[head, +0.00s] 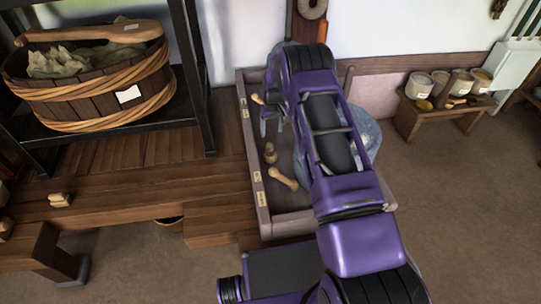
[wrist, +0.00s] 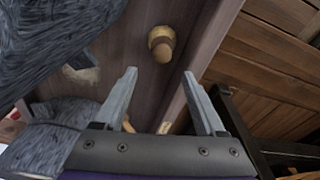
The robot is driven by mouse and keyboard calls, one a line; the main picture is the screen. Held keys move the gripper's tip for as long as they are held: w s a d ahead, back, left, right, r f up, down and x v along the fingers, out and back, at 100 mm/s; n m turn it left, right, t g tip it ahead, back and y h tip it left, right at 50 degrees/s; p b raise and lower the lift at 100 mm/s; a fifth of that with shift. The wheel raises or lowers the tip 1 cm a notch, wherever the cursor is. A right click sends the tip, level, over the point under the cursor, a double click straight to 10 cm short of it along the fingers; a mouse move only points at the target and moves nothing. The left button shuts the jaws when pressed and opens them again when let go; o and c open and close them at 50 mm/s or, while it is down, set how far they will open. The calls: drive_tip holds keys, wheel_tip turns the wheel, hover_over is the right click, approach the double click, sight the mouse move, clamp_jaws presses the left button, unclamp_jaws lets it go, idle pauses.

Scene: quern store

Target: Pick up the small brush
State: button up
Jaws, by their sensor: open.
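In the wrist view a similar knobbed wooden piece (wrist: 162,44) lies beyond my fingertips, near the tray wall. It may be the small brush; I see no clear bristles. A longer pale wooden piece (head: 283,179) lies nearer me in the tray. My gripper (wrist: 165,75) is open and empty, above the tray, its fingers apart. In the head view its fingers show beside my wrist, over the left of the tray.
The tray's raised wall (wrist: 205,45) borders plank decking (head: 150,205). A stave tub (head: 90,90) stands left. A small bench (head: 418,118) with pots is right.

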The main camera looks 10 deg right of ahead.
sight(270, 144)
drive_tip(key=f, duration=0.4)
drive_tip(key=shift+w+f, duration=0.15)
drive_tip(key=shift+w, duration=0.1)
drive_tip(key=f, duration=0.3)
drive_tip(key=f+b, duration=0.1)
drive_tip(key=f, duration=0.1)
drive_tip(key=shift+w+a, duration=0.1)
drive_tip(key=shift+a, duration=0.2)
clamp_jaws()
